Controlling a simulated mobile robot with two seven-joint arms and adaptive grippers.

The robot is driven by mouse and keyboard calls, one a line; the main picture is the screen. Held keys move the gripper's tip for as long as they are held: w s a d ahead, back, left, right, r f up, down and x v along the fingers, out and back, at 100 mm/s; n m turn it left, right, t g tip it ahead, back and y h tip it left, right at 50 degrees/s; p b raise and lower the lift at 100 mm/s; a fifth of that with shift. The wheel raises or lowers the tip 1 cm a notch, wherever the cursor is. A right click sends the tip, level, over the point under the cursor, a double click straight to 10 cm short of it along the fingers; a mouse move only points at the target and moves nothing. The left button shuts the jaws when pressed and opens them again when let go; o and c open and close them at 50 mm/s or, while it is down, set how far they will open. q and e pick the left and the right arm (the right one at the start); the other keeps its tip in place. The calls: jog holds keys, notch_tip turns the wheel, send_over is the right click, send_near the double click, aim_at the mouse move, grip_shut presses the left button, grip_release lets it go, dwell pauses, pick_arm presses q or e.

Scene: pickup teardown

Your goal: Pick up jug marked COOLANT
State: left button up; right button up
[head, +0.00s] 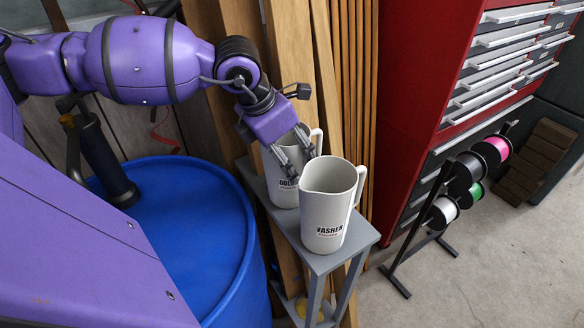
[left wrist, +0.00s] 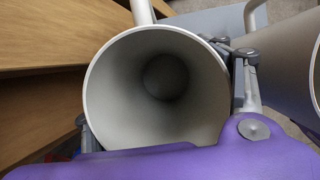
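Two off-white jugs stand on a narrow grey stand (head: 355,240). The rear jug (head: 284,194) has a partly hidden label that seems to start "COOL". The front jug (head: 328,215) is marked WASHER. My left gripper (head: 294,158) is at the rear jug's upper part, tilted down. In the left wrist view my left gripper (left wrist: 165,110) has its fingers on either side of the empty-looking rear jug (left wrist: 158,85). The fingers lie close to its wall; I cannot tell whether they press on it. My right gripper is not in view.
The WASHER jug (left wrist: 290,60) stands close beside the right finger. Timber boards (head: 345,100) lean behind the stand. A blue drum (head: 190,220) is to the left. A red tool cabinet (head: 415,90) and a spool rack (head: 440,210) are to the right. Concrete floor is clear at lower right.

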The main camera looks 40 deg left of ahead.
pick_arm(q)
jog(key=c, duration=0.5)
